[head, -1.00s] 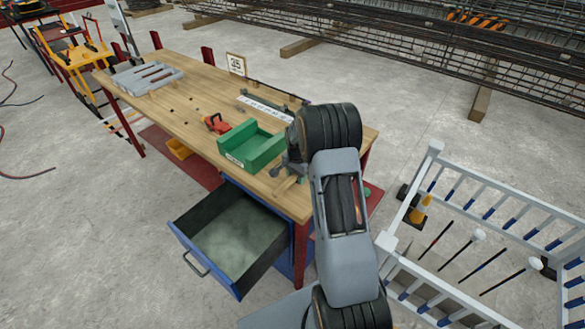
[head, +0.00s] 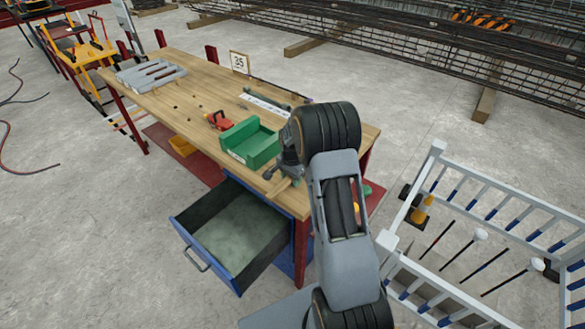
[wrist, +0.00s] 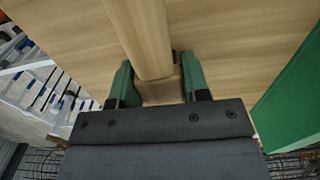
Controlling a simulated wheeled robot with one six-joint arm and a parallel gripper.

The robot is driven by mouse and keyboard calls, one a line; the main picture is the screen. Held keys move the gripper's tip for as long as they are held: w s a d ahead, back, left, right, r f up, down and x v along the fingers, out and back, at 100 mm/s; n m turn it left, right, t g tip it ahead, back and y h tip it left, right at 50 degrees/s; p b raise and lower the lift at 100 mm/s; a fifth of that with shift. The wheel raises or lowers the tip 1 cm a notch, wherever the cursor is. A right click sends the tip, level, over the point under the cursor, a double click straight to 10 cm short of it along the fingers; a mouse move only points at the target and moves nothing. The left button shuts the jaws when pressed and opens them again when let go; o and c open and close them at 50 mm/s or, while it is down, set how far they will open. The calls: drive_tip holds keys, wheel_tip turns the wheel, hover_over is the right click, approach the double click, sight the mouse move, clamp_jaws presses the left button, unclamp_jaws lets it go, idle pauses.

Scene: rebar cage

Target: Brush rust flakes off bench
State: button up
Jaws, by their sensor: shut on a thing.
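A brush with a pale wooden handle (wrist: 146,38) is held between the green-tipped jaws of my gripper (wrist: 158,84) in the wrist view. Its bristles cannot be made out. In the head view my gripper (head: 277,178) is low over the near right end of the wooden bench (head: 165,80), to the right of a green bin (head: 246,148), partly hidden by my arm. A bit of the wooden handle (head: 291,185) shows beside it. Small dark specks (head: 190,98), perhaps rust flakes, lie on the bench left of the bin.
An open blue drawer (head: 205,264) juts from the bench front. A red clamp-like tool (head: 219,120), a white ruler-like strip (head: 264,104), a grey slotted rack (head: 150,77) and a number sign (head: 239,62) are on the bench. A white railing (head: 480,180) stands at right.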

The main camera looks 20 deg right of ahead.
sight(289, 178)
drive_tip(key=shift+s+a, duration=0.2)
drive_tip(key=shift+a, duration=0.25)
drive_tip(key=shift+s+a+r, duration=0.1)
drive_tip(key=shift+a+r, duration=0.15)
wheel_tip(289, 178, up, 2)
drive_tip(key=shift+d+r+p, duration=0.15)
drive_tip(key=shift+r+p, duration=0.1)
drive_tip(key=shift+p, duration=0.5)
drive_tip(key=shift+r+p, duration=1.65)
drive_tip(key=shift+r, duration=1)
